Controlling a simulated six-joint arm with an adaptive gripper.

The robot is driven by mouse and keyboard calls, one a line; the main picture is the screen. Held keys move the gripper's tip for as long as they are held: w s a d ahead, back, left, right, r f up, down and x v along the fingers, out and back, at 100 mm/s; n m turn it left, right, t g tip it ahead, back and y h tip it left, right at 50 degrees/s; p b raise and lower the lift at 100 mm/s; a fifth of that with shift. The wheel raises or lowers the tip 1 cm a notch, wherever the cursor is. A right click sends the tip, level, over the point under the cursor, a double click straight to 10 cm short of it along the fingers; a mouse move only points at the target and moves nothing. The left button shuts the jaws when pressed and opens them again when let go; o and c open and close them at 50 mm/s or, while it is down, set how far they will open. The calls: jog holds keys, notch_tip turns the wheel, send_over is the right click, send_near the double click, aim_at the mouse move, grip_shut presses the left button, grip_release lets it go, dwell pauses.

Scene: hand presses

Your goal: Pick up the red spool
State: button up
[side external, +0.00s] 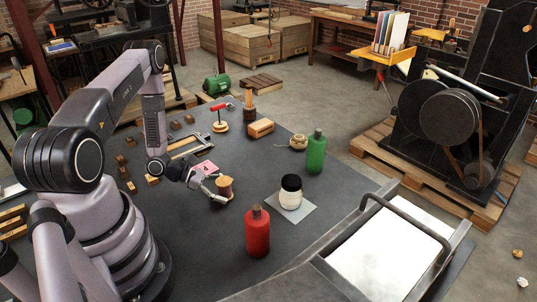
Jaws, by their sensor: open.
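A small upright spool (225,186) with a brownish-red middle and pale wooden ends stands on the dark work table (175,262). Its colour looks more brown than bright red. My gripper (217,190) is low over the table, just left of this spool, with its fingers open and pointing at it. I cannot tell whether the fingers touch it or reach around it. A red-topped piece (219,113) on a round wooden base stands farther back; it looks more like a handled tool than a spool.
A red bottle (257,232) stands in front, a white jar with a black lid (291,191) to the right, and a green bottle (316,152) behind that. A twine ball (298,142), wooden block (260,128) and pink card (205,168) lie around. A metal press bed (452,245) borders the right.

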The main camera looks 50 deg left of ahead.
jog(key=c, duration=1.2)
jog(key=shift+o, duration=0.2)
jog(key=shift+r, duration=0.1)
